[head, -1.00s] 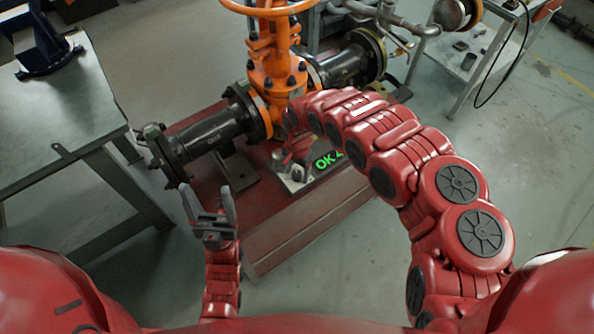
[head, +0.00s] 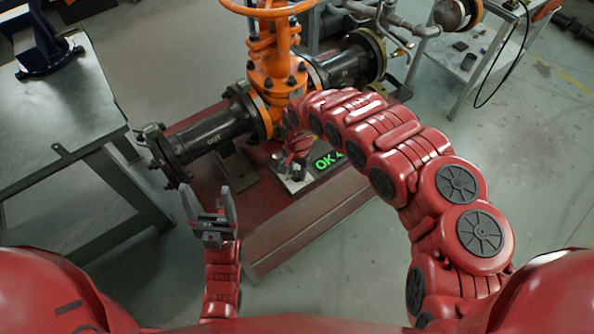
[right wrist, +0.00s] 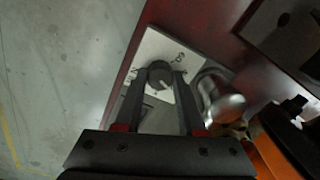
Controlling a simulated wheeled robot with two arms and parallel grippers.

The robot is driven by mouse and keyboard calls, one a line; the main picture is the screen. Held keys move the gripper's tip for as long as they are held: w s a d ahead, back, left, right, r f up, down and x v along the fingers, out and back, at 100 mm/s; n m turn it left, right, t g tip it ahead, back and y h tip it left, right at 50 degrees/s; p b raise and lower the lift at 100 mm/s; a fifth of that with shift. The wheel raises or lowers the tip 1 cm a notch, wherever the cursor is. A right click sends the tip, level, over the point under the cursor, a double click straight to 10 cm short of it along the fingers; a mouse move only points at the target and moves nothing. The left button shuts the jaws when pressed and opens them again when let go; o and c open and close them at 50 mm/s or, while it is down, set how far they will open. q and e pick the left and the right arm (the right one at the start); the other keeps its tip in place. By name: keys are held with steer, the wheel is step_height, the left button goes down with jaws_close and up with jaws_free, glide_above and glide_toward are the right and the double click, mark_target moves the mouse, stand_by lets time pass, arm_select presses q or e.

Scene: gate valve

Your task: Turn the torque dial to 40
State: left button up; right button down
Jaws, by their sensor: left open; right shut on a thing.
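The torque dial (right wrist: 160,76) is a dark round knob with a light pointer mark on a pale plate (right wrist: 151,48) with printed markings. My right gripper (right wrist: 161,82) is shut on it, one finger on each side. In the head view, my right gripper (head: 294,172) is small and mostly hidden by my own arm, over the plate. A display (head: 326,160) beside it shows green text, "OK 4", with the rest covered by my arm. I cannot read the pointer's exact value. My left gripper (head: 211,206) is open and empty, in front of the red base.
An orange gate valve (head: 276,70) with black flanged pipes (head: 212,130) stands on a red base (head: 262,247) behind the plate. A metal table (head: 60,115) with a blue vise (head: 47,50) is at left. A silver rounded part (right wrist: 220,98) sits close to the right finger.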

steer(key=n, duration=0.4)
steer(key=shift+n, duration=0.3)
steer(key=shift+n+p, duration=0.35)
steer(key=shift+n, duration=1.25)
steer(key=c, duration=0.5)
jaws_free()
steer(key=shift+r, duration=0.1)
